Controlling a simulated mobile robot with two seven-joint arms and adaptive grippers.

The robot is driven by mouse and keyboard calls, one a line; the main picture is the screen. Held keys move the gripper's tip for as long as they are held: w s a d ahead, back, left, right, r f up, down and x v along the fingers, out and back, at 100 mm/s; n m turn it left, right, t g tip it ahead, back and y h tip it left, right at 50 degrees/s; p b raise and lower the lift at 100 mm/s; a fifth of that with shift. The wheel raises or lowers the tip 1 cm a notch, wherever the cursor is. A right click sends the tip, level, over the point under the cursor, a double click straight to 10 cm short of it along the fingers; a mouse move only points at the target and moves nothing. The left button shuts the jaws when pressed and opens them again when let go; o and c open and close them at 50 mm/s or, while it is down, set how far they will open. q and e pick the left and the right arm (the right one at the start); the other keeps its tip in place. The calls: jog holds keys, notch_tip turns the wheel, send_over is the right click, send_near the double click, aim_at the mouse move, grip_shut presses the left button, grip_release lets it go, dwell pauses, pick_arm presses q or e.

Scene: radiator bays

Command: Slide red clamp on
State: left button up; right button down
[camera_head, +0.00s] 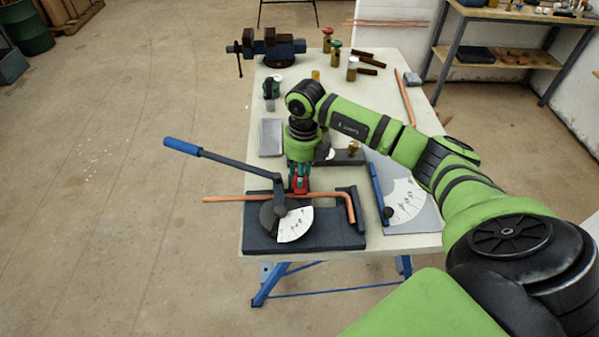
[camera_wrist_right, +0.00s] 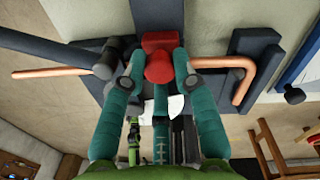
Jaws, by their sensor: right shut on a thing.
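The red clamp (camera_head: 300,185) is between the fingers of my right gripper (camera_head: 299,175), which is shut on it and points down at the bender. In the right wrist view the red clamp (camera_wrist_right: 160,62) sits at the fingertips, in line with the copper pipe (camera_wrist_right: 50,72). The copper pipe (camera_head: 225,199) lies across the bender base (camera_head: 335,239), bent toward the viewer at its right end. Clamp and fingers hide the pipe there, so I cannot tell whether the clamp is around it. The bender's blue-handled lever (camera_head: 230,159) points up and left. My left gripper is out of view.
A blue-edged angle gauge plate (camera_head: 411,205) lies right of the bender. A grey block (camera_head: 271,137) lies behind it. A vise (camera_head: 272,48), bottles and dark bars stand at the table's far end. The table's front edge is close to the bender base.

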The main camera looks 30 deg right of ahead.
jog(key=shift+s+a+f, duration=0.15)
jog(key=shift+s+f, duration=0.1)
jog(key=c, duration=1.1)
grip_release()
jog(key=shift+o, duration=0.6)
jog(key=shift+s+r, duration=0.2)
jog(key=shift+w+r, duration=0.2)
jog(key=shift+w, duration=0.05)
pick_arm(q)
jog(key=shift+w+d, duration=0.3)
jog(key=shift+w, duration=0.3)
pick_arm(e)
notch_tip(320, 180, up, 12)
jog(key=shift+s+d+f, duration=0.15)
jog(key=shift+s+d, duration=0.05)
jog(key=shift+d, duration=0.1)
